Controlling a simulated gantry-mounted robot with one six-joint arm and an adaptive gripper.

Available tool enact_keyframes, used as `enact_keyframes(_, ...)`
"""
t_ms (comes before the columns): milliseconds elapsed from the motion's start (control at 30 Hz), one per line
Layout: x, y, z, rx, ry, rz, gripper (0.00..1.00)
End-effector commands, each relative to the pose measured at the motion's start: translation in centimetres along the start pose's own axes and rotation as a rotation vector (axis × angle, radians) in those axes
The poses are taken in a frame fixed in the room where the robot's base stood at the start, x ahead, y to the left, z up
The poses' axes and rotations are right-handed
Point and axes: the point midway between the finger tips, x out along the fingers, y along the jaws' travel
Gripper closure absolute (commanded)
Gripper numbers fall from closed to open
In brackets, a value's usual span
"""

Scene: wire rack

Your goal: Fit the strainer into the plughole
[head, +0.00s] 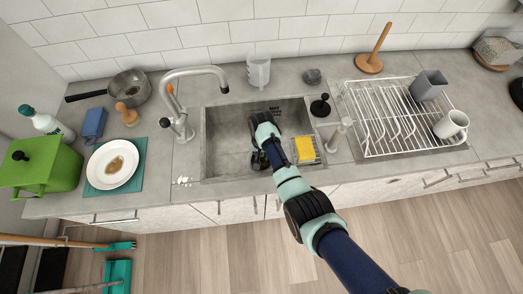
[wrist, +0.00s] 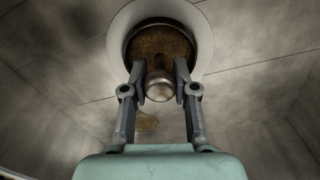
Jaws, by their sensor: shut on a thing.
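My gripper (wrist: 160,82) is shut on the round metal knob of the strainer (wrist: 160,90), with one finger on each side. In the wrist view a brownish disc lies beyond the knob, within the pale ring of the plughole (wrist: 207,40). The disc appears inside the ring, but I cannot tell whether it is seated or held just above. In the head view my gripper (head: 260,160) reaches down into the grey sink (head: 228,125) near its floor. The strainer and plughole are mostly hidden there by the gripper and wrist.
The sink walls surround my gripper. A caddy with a yellow sponge (head: 305,149) is close on the right side of the sink. The tap (head: 180,100) stands at the left edge. A black-knobbed stopper (head: 320,106) and a wire dish rack (head: 385,115) are to the right.

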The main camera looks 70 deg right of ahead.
Motion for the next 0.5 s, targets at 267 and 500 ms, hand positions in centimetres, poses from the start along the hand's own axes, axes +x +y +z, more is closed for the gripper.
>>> enact_keyframes(267, -0.01, 0.0, -0.01, 0.0, 0.0, 0.0, 0.43)
enact_keyframes(500, -0.03, 0.01, 0.01, 0.0, 0.0, 0.0, 0.43)
